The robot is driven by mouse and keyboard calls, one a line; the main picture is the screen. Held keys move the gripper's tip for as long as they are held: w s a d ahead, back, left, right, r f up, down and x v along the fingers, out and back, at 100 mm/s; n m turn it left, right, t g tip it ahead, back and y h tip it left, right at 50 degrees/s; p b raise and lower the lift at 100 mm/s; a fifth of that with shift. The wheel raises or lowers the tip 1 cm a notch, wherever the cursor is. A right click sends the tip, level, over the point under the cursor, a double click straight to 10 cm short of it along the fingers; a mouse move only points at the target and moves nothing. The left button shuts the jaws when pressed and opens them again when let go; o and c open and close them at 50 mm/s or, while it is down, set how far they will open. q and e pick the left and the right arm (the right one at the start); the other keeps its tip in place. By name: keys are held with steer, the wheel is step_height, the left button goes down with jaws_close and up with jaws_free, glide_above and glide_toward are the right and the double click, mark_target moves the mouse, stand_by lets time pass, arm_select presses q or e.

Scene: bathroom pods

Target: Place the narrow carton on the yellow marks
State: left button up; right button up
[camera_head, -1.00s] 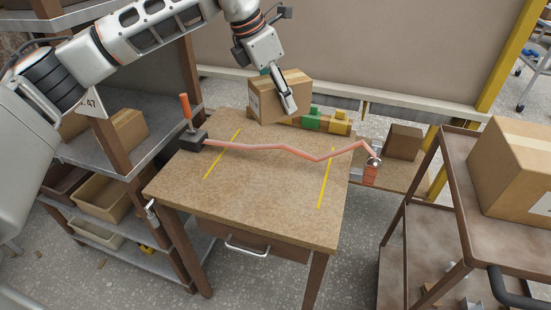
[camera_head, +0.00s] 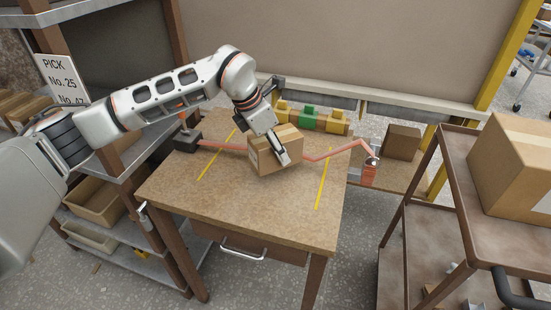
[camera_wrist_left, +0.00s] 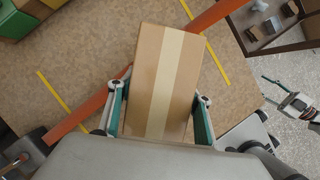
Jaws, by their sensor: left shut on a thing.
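The narrow carton (camera_head: 276,155) is a brown box with a pale tape strip. My left gripper (camera_head: 284,160) is shut on it, and the carton is held at the middle of the table, between the two yellow marks. In the left wrist view the carton (camera_wrist_left: 166,75) sits between the fingers of my left gripper (camera_wrist_left: 160,112). The left yellow mark (camera_head: 216,155) and the right yellow mark (camera_head: 322,190) are lines on the brown tabletop. Whether the carton touches the table cannot be told.
A bent orange-red bar (camera_head: 340,151) crosses the table behind the carton, from a dark base (camera_head: 188,140) to a red block (camera_head: 370,173). Yellow and green blocks (camera_head: 309,118) stand at the back edge. The front tabletop is clear. A cart with a larger box (camera_head: 515,165) stands right.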

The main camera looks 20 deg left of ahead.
arm_select(q)
step_height(320, 180, down, 4)
steer(key=shift+r, duration=0.2)
steer(key=o, duration=1.5)
steer(key=shift+f, duration=0.1)
steer(key=shift+c, duration=0.2)
